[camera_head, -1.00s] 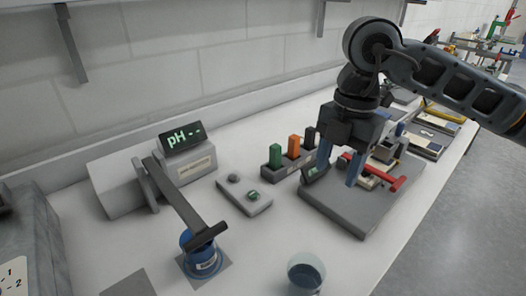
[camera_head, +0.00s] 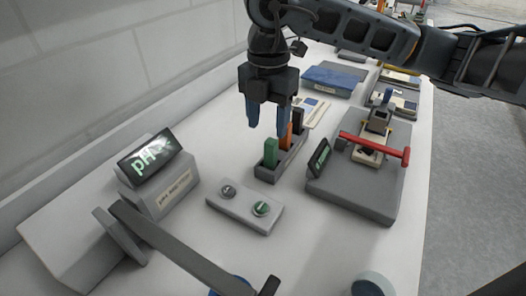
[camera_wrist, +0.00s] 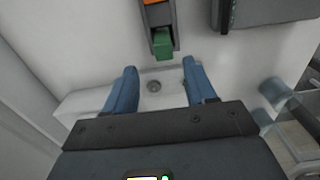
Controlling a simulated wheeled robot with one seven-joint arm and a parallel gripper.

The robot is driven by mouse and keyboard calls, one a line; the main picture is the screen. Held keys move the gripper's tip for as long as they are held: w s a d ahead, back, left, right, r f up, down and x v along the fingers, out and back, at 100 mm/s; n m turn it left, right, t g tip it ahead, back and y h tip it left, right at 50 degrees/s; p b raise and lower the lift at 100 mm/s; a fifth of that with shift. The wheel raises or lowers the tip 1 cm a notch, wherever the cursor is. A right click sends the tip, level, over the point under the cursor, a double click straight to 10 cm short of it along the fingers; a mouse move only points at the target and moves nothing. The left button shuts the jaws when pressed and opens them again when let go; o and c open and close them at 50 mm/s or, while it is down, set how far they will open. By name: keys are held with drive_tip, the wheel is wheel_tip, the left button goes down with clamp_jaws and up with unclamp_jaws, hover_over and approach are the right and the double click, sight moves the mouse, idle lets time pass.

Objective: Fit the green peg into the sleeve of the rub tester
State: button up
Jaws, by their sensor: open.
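The green peg (camera_head: 271,152) stands upright in the near slot of a dark grey rack (camera_head: 283,166), in line with an orange peg (camera_head: 286,137) and a black peg (camera_head: 298,121). My gripper (camera_head: 267,125) is open and empty, pointing down above the rack's green-peg end. In the wrist view the green peg (camera_wrist: 162,43) shows just beyond the gap between my blue fingers (camera_wrist: 160,74).
A grey plate with two round spots (camera_head: 245,207) lies in front of the rack. A pH meter (camera_head: 157,172) stands at left, with a long grey arm (camera_head: 182,245) near it. A glass beaker (camera_head: 372,284) is at the front right. Blue and pale boxes lie behind.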

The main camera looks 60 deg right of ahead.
sight(271, 141)
drive_tip(key=shift+s+d+f+p, duration=0.15)
drive_tip(key=shift+f+p, duration=0.2)
drive_tip(key=shift+f, duration=1.25)
drive_tip(key=shift+s+d+f+p, duration=0.1)
drive_tip(key=shift+f+p, duration=0.25)
drive_tip(key=shift+f, duration=1.2)
drive_tip(key=shift+c, duration=0.4)
clamp_jaws()
